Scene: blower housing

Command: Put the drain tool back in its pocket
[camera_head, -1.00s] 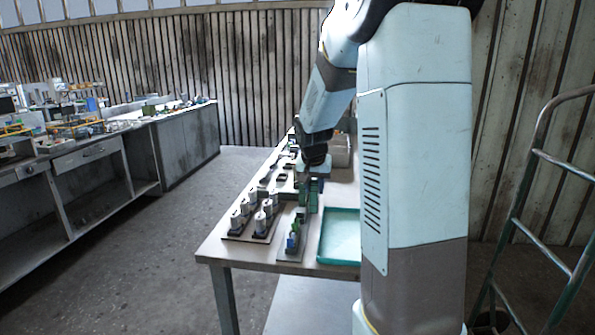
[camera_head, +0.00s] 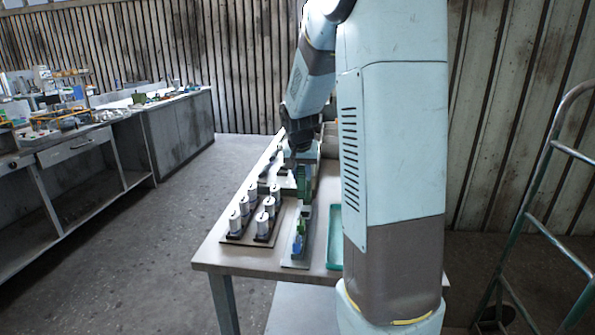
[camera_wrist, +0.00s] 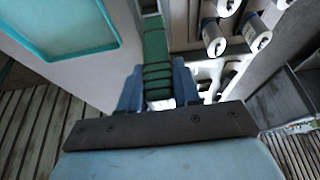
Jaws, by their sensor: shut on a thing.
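My gripper (camera_wrist: 158,90) has two blue fingers, shut on a green ribbed piece (camera_wrist: 156,55) in the wrist view. It appears to be the drain tool; its lower end is hard to make out. In the head view, my gripper (camera_head: 304,160) is over the middle of the table, with the green piece (camera_head: 305,185) hanging below it. I cannot tell whether the piece touches anything beneath. A grey plate (camera_head: 296,262) in front holds small blue and green parts (camera_head: 299,232). The pocket cannot be clearly picked out.
A rack of several white cylinders (camera_head: 268,205) stands left of the plate; cylinders also show in the wrist view (camera_wrist: 213,40). A dark long item (camera_head: 268,166) lies farther back. The table's left front corner is bare.

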